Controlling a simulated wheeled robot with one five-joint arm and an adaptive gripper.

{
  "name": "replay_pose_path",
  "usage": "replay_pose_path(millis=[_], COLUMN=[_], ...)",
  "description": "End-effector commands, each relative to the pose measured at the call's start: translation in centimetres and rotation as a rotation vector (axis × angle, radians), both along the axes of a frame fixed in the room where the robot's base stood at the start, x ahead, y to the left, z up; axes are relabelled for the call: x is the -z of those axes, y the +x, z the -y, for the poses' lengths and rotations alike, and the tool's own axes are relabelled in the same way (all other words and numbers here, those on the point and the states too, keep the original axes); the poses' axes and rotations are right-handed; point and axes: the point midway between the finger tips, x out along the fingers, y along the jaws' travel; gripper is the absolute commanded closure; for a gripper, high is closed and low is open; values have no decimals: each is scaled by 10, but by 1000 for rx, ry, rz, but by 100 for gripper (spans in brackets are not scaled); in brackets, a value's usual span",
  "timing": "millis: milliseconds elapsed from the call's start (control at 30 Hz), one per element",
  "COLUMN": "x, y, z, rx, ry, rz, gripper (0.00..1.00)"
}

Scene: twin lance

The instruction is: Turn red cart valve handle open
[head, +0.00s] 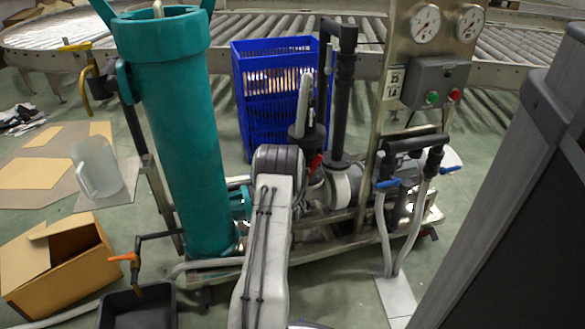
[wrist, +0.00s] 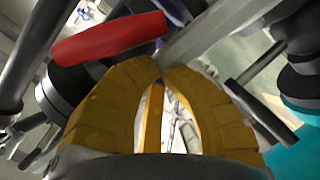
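The red valve handle (wrist: 110,38) is a thick red lever in the wrist view, lying aslant just above the left fingertip. In the head view it is a small red piece (head: 316,162) on the cart (head: 322,222), just right of my arm's end. My gripper (wrist: 162,70) has two yellow fingers whose tips come together, with a narrow gap lower between them. Nothing is held. The handle is outside the fingers, beside the left tip; whether they touch cannot be told. My gripper is hidden behind my arm in the head view.
A teal cylinder (head: 185,130) stands left of my arm. Black pipes (head: 343,105) rise behind the red handle. Blue-handled valves (head: 387,184) and a gauge panel (head: 420,80) are at right. A blue crate (head: 262,95) is behind. A cardboard box (head: 60,262) is front left.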

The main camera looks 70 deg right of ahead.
Motion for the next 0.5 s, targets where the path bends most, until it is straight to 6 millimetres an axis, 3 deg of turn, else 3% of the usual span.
replay_pose_path(millis=[500], x=[5], y=[-4], z=[-2], rx=[5], ry=[0], rz=[0], gripper=[100])
